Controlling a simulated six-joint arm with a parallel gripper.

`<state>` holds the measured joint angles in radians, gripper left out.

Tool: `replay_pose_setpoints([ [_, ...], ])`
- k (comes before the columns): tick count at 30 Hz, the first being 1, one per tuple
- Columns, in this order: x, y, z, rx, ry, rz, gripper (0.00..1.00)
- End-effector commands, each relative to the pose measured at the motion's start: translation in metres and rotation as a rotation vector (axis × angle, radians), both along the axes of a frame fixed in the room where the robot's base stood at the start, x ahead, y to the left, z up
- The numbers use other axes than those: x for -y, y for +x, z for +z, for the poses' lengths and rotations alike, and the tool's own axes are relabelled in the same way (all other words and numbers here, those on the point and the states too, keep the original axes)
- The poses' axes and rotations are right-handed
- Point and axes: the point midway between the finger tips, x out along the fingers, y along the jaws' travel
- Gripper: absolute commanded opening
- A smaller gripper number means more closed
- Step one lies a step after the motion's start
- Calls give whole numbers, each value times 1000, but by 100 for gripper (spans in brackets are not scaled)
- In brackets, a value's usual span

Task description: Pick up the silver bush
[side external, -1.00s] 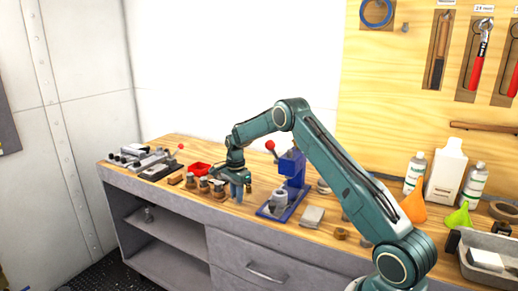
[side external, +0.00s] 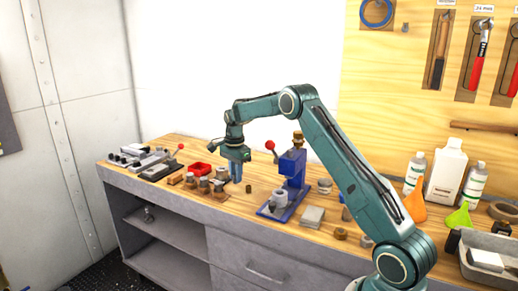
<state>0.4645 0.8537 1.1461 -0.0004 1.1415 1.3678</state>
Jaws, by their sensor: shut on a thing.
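My gripper (side external: 237,178) hangs pointing down over the middle of the wooden bench, to the left of the blue press. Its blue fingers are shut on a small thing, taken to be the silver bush. The fingers hide it almost wholly, so its colour and shape cannot be made out. The fingertips appear to be above the bench top, just behind and right of the row of small wooden holders with metal pieces (side external: 204,185).
A blue press (side external: 291,165) with a red-knobbed lever stands just right of my gripper. A small dark brass piece (side external: 249,189) lies near the fingers. Bottles (side external: 415,172) and funnels (side external: 413,206) stand at the right.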

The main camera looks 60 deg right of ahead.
Motion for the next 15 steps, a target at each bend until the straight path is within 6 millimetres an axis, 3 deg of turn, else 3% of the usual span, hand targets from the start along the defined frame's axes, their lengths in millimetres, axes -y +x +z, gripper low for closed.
replay_pose_setpoints([
  [9, 0, 1, 71, 4, -2, 0, 0],
  [15, 0, 1, 99, 2, -1, 0, 0],
])
